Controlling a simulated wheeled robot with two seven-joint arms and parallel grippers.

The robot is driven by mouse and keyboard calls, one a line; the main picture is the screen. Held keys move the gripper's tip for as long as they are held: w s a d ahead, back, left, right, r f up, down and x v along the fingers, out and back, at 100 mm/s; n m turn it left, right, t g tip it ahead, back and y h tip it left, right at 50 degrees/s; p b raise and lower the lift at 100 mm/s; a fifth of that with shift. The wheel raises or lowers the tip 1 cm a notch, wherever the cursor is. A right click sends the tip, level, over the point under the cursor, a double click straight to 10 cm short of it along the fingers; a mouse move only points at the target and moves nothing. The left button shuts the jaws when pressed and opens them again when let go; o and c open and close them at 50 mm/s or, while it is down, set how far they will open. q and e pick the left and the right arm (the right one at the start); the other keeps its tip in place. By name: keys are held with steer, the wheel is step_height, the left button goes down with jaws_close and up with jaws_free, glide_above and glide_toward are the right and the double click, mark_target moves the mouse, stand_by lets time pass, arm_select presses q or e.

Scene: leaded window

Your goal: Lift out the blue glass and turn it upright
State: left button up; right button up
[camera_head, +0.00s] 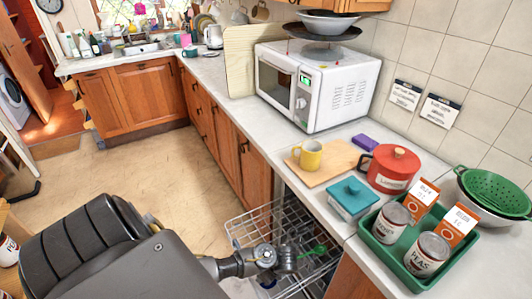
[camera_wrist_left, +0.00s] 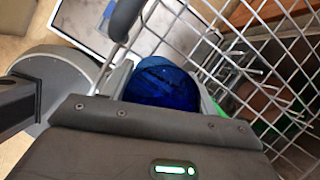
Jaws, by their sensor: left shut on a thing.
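A dark blue glass (camera_wrist_left: 163,84) shows in the left wrist view, its round end toward the camera. It sits between the fingers of my left gripper, which is shut on it. I cannot tell whether that end is its mouth or its base. In the head view my left gripper (camera_head: 285,259) is over the pulled-out white wire dish rack (camera_head: 243,232), and I cannot make out the glass there. The rack's wires (camera_wrist_left: 262,62) also show beside the glass in the wrist view. My right gripper is not in view.
A green-headed utensil (camera_head: 318,250) stands in the rack by my gripper. The counter edge is to the right. On the counter are a yellow mug (camera_head: 308,155), teal box (camera_head: 351,195), red canister (camera_head: 390,168) and green tray (camera_head: 383,255) with cans. Bare counter (camera_head: 285,140) lies before the microwave.

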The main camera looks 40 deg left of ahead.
arm_select(q)
step_height(320, 180, up, 4)
steer(key=p, duration=0.3)
steer(key=shift+f, duration=0.1)
steer(key=s+d+r+p, duration=0.8)
steer(key=d+p, duration=0.2)
steer(key=d, duration=0.1)
steer(key=shift+d+r, duration=0.2)
steer(key=shift+r, duration=0.15)
steer(key=shift+s, duration=0.1)
